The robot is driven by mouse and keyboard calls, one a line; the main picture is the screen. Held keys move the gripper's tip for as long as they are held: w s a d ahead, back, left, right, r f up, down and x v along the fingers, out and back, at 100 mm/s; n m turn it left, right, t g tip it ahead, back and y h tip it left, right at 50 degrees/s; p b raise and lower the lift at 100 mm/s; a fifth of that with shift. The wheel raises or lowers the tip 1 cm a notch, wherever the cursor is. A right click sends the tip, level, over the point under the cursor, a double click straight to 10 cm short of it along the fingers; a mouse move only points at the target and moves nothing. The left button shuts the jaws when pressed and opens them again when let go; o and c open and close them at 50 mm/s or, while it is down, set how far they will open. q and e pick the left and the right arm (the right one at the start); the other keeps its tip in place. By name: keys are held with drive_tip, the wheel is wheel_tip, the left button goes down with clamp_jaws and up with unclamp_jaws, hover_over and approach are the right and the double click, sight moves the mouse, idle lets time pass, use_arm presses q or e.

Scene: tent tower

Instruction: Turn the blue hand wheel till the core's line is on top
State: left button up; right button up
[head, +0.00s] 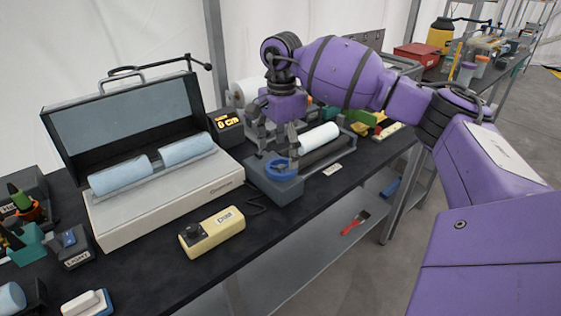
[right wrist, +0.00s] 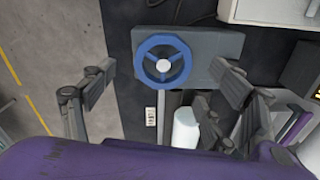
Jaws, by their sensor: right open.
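The blue hand wheel (head: 281,168) sits on the near end of a grey base (head: 268,185) on the black bench. In the right wrist view the wheel (right wrist: 163,61) shows from above, with spokes and a pale hub. The white core (head: 318,137) lies in the same device behind the wheel; it also shows in the right wrist view (right wrist: 186,128). I cannot make out a line on it. My right gripper (head: 277,140) is open above the wheel, pointing down. In the right wrist view its fingers stand apart on either side, not touching the wheel. My left gripper is not in view.
An open grey case (head: 165,207) with two pale blue rolls stands to the left. A cream box (head: 212,232) lies in front of it, and a display reading 0 cm (head: 226,123) stands behind. A red brush (head: 355,222) is on the lower shelf.

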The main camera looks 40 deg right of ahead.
sight(281, 166)
drive_tip(key=f, duration=0.3)
drive_tip(key=shift+w, duration=0.2)
drive_tip(key=shift+s+f, duration=0.1)
drive_tip(key=shift+f, duration=0.4)
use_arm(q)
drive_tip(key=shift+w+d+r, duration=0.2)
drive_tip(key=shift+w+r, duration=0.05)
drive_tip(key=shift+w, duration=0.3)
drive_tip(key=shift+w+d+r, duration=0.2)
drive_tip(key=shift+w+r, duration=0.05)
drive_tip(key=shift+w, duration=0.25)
use_arm(e)
drive_tip(key=shift+f, duration=0.2)
drive_tip(key=c, duration=1.1)
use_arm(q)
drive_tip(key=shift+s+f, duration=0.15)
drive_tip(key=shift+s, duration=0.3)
